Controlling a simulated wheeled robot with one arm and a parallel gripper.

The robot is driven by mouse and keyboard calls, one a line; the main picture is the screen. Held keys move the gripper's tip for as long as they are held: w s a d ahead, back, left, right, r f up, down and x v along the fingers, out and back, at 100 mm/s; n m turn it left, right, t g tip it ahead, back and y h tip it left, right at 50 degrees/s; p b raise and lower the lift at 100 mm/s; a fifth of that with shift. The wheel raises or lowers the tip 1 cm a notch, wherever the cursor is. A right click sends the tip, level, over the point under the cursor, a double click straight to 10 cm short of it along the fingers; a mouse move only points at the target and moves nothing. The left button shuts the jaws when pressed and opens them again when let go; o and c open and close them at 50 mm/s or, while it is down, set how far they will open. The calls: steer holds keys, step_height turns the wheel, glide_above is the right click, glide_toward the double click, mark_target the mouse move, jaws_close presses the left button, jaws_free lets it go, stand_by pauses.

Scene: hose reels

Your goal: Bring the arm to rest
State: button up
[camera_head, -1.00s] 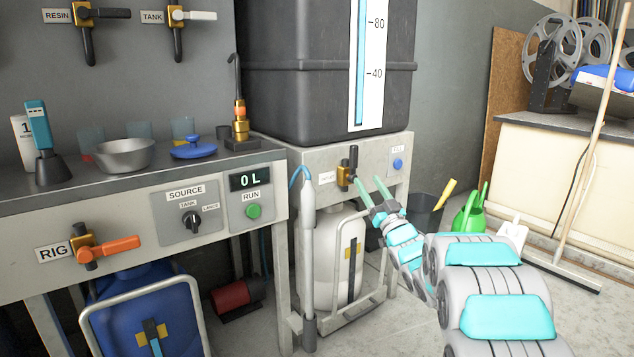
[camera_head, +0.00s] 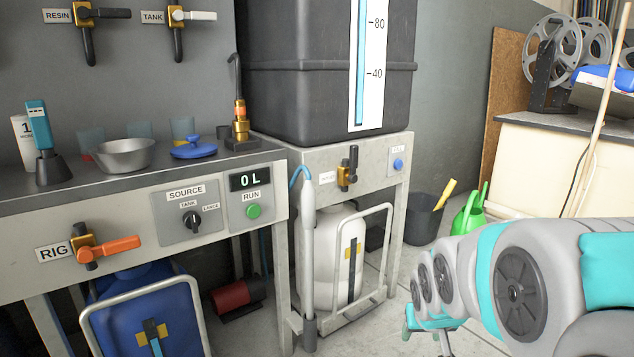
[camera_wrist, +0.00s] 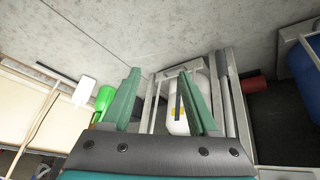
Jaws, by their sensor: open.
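My arm (camera_head: 480,270) is at the lower right of the head view. It reaches in from the right edge, bent low, in front of the floor and the pale bench. My gripper (camera_wrist: 159,72) shows in the wrist view with two green fingers spread apart and nothing between them. In the head view its end is small and low, and its fingers are hard to make out. Beyond the fingers in the wrist view is a white canister (camera_wrist: 178,122) in a metal frame, apart from them.
A grey workbench (camera_head: 120,235) with an orange rig lever (camera_head: 122,246) stands at left. A black tank (camera_head: 300,75) sits on a stand (camera_head: 325,158). A dark bucket (camera_head: 420,220) and green watering can (camera_head: 468,215) stand on the floor. A pale bench (camera_head: 545,170) is at right.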

steer(key=s+a+f+n+g+y, duration=0.15)
steer(key=s+g, duration=0.25)
steer(key=s, duration=1)
steer(key=s+a+f+m+g, duration=0.1)
steer(key=s+a+g, duration=0.2)
steer(key=s, duration=1)
step_height(320, 180, up, 12)
steer(key=s+p, duration=0.1)
steer(key=p, duration=1.1)
steer(key=shift+a, duration=0.25)
steer(key=shift+n, duration=0.25)
